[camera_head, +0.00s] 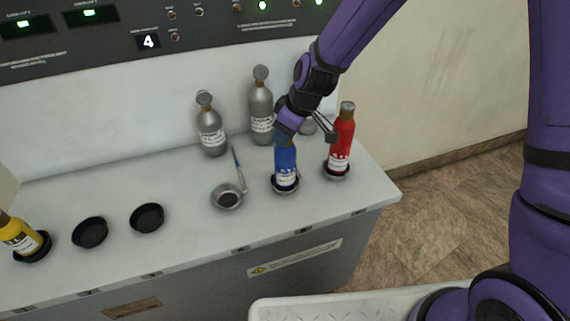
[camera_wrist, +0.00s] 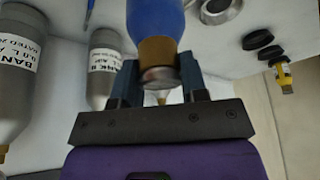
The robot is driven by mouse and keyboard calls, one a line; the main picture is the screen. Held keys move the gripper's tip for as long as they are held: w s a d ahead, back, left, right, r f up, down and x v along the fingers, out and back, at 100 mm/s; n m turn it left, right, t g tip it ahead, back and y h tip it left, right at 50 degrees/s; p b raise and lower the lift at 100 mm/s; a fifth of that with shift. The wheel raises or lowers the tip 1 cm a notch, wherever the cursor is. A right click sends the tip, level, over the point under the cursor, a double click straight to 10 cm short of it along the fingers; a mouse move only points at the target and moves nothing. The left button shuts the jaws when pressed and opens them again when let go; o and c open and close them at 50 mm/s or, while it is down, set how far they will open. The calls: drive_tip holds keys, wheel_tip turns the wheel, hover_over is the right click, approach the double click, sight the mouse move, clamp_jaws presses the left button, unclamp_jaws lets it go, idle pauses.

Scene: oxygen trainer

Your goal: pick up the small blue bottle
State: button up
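The small blue bottle (camera_head: 286,163) stands upright in a dark round holder near the front edge of the white bench. My gripper (camera_head: 284,139) is at its top and hides the cap in the head view. In the wrist view the blue bottle (camera_wrist: 156,18) shows a tan neck and grey cap between the two fingers of my gripper (camera_wrist: 158,72). The fingers lie close on both sides of the neck. I cannot tell whether they press on it.
A red bottle (camera_head: 342,140) stands close to the right. Two grey bottles (camera_head: 211,130) (camera_head: 261,108) stand behind. A metal cup (camera_head: 227,197) is at the left, then two empty dark holders (camera_head: 147,217) (camera_head: 90,232) and a yellow bottle (camera_head: 19,236).

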clamp_jaws()
drive_tip(key=shift+r, duration=0.15)
